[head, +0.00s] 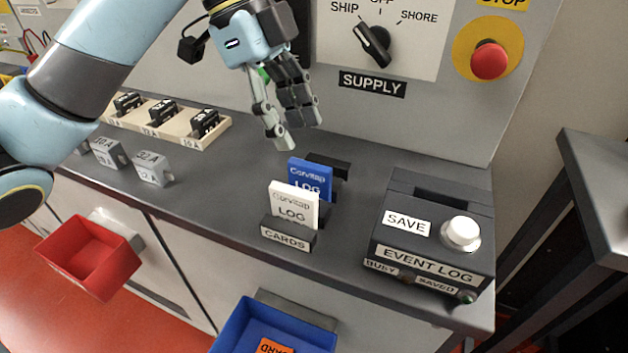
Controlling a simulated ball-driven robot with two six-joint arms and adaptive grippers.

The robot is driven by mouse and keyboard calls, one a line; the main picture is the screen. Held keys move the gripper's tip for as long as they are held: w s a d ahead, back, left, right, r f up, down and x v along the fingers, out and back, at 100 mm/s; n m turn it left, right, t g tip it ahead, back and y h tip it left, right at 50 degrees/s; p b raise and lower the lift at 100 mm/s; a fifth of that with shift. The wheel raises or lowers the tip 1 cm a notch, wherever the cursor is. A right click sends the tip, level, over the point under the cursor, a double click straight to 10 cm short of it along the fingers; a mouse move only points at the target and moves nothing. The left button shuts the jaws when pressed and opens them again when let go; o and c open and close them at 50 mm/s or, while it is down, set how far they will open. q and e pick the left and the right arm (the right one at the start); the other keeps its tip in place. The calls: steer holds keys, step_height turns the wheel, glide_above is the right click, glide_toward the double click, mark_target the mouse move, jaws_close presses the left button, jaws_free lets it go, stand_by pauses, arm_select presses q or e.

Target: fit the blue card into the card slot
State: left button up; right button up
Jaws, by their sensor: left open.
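The blue card (310,172), lettered LOG, stands upright in the dark rack (288,236) labelled CARDS. A white LOG card (294,206) stands in front of it in the same rack. My left gripper (296,132) is open and empty, above and slightly left of the blue card, with its fingers pointing down and apart from the card. The lower part of the blue card is hidden by the white card and the rack. The EVENT LOG box (381,249) stands to the right, with a dark slot-like recess (440,192) in its top rear. My right gripper is out of view.
The box has a white button (461,233) beside a SAVE label. A red stop button (490,61) and a SUPPLY knob (374,43) are on the panel behind. Labelled blocks (153,169) sit left. Red (90,257) and blue (272,328) bins hang below the counter front.

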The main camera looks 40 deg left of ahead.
mark_target(309, 165)
arm_select(q)
steer(key=shift+d+f, duration=0.25)
steer(key=shift+f, duration=0.25)
steer(key=shift+w+d+f, duration=0.1)
steer(key=shift+f, duration=0.15)
steer(key=x, duration=0.2)
steer(key=b+x, duration=0.1)
steer(key=x, duration=0.1)
steer(key=shift+s+d+f, duration=0.25)
steer(key=shift+s+d, duration=0.05)
steer(key=shift+d, duration=0.05)
steer(key=shift+f, duration=0.15)
steer(key=shift+c, duration=0.7)
jaws_close()
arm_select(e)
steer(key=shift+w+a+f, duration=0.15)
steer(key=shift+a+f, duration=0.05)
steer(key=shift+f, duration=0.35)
